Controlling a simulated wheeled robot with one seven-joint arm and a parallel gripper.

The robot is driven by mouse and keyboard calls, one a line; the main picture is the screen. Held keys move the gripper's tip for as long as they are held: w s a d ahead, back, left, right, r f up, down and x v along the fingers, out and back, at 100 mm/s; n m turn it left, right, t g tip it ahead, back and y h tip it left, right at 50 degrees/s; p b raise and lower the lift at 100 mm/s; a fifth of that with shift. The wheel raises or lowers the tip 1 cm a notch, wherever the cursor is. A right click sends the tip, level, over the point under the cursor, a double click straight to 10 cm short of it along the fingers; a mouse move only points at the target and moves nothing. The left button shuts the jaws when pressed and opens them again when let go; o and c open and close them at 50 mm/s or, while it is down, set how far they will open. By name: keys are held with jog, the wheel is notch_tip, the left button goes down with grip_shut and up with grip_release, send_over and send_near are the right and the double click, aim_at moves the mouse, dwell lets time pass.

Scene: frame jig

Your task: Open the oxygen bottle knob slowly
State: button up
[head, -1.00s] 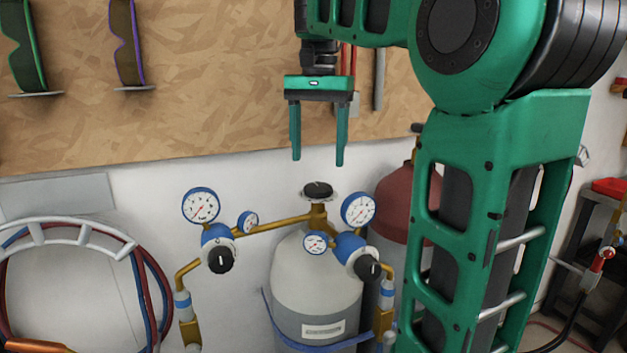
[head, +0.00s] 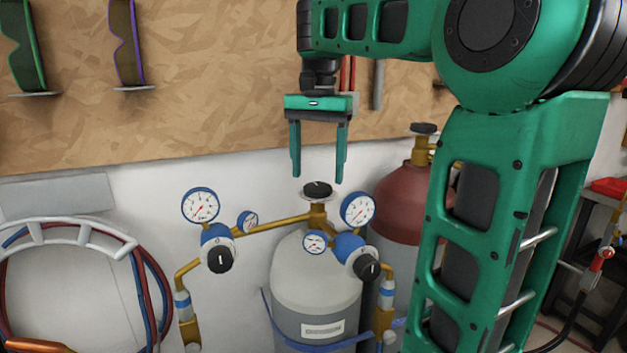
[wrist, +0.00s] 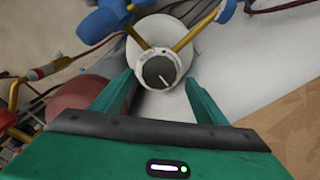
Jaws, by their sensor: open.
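The oxygen bottle knob (head: 317,189) is a round black knob with a white mark, on the brass valve on top of the pale grey bottle (head: 312,272). My gripper (head: 318,180) is open and points down just above the knob, with its fingertips to either side in the head view. In the wrist view the knob (wrist: 160,72) shows ahead, centred between the tips of my gripper (wrist: 160,82). Nothing is between the fingers. I cannot tell whether either finger touches the knob; a gap shows on both sides in the wrist view.
Blue regulators with gauges (head: 201,205) and black knobs (head: 219,259) flank the valve on brass pipes. A red-topped bottle (head: 402,200) stands at right behind my arm. A hose reel (head: 60,228) hangs at left. The wooden tool board (head: 200,90) is behind my gripper.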

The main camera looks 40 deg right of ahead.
jog(key=shift+f, duration=1.45)
jog(key=c, duration=1.1)
